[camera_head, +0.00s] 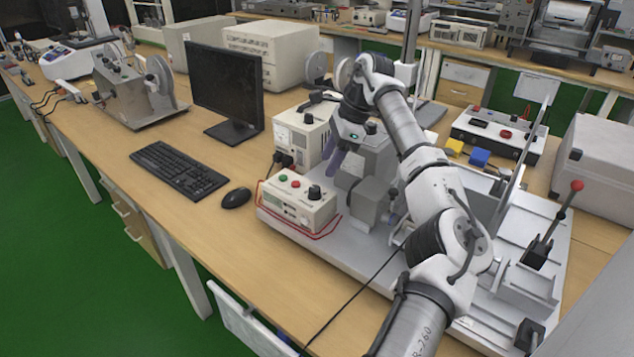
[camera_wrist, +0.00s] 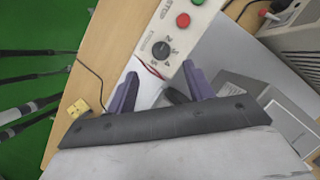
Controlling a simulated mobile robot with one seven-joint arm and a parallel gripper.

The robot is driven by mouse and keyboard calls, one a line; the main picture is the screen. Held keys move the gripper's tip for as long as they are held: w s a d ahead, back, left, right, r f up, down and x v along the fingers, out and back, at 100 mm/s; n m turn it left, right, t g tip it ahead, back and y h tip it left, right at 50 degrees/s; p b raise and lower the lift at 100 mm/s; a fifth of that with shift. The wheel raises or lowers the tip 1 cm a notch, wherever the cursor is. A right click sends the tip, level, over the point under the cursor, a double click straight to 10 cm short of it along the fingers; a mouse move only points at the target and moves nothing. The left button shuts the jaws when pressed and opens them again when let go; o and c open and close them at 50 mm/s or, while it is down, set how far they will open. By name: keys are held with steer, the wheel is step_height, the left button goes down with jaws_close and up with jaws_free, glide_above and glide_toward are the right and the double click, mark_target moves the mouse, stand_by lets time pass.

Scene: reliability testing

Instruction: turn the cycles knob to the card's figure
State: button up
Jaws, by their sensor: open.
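The cycles knob is a small black knob on a pale control box. In the head view the knob (camera_head: 314,192) sits on top of the box (camera_head: 288,208), right of a red and a green button. In the wrist view the knob (camera_wrist: 161,49) lies just beyond my fingertips, with figures printed around it; its setting is too small to read surely. My gripper (camera_wrist: 160,70) is open and empty, its purple fingers apart on either side of the knob's line. In the head view my gripper (camera_head: 334,163) hangs above and behind the box. I cannot make out a card.
A taller meter box (camera_head: 300,135) stands behind the control box. Grey blocks (camera_head: 368,198) of a test rig stand close to its right. A red wire runs around the control box. A mouse (camera_head: 236,198), keyboard (camera_head: 179,170) and monitor (camera_head: 226,92) are to the left.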

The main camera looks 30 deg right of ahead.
mark_target(315, 188)
steer(key=p+x, duration=0.1)
steer(key=x, duration=0.7)
steer(key=shift+a, duration=0.1)
steer(key=c, duration=1)
